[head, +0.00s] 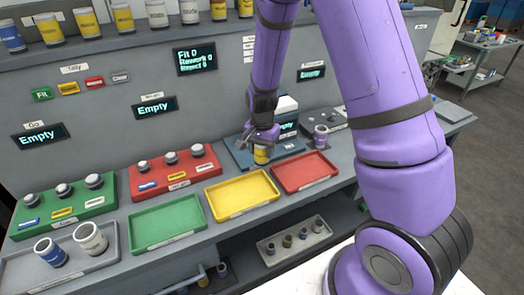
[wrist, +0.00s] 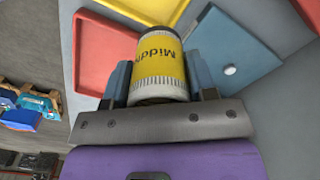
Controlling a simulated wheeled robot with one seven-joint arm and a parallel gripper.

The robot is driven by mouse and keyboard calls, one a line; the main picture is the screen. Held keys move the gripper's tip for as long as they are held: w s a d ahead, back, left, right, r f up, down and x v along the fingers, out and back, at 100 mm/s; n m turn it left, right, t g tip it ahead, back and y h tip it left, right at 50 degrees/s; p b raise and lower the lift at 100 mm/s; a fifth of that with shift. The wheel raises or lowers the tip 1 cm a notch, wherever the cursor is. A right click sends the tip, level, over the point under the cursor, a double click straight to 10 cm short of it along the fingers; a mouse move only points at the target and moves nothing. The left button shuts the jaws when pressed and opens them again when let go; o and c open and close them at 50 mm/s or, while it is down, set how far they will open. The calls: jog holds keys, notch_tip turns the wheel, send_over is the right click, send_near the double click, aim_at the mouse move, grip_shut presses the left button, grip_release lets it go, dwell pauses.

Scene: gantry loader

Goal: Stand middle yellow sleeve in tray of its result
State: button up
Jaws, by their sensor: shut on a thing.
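The middle yellow sleeve (wrist: 158,72) shows close up in the wrist view, a yellow and white cylinder with "Middl..." legible on its band. It also shows in the head view (head: 261,156), hanging under my gripper. My gripper (head: 262,142) is shut on the sleeve, with one blue-grey finger on each side in the wrist view (wrist: 160,85). It is over or near the blue plate, behind the yellow tray. The trays in the head view are green (head: 165,241), yellow (head: 215,214) and red (head: 302,188), all empty. Whether the sleeve touches anything below cannot be told.
A blue plate (head: 240,158) lies behind the yellow tray. Green (head: 108,205) and red (head: 150,190) gauge blocks stand left. A grey tray (head: 22,273) holds a blue sleeve and a white one. Displays nearby read "Empty", and another (head: 196,58) reads Fit 0, Rework 0, Reject 0.

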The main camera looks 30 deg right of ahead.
jog(key=shift+r, duration=2)
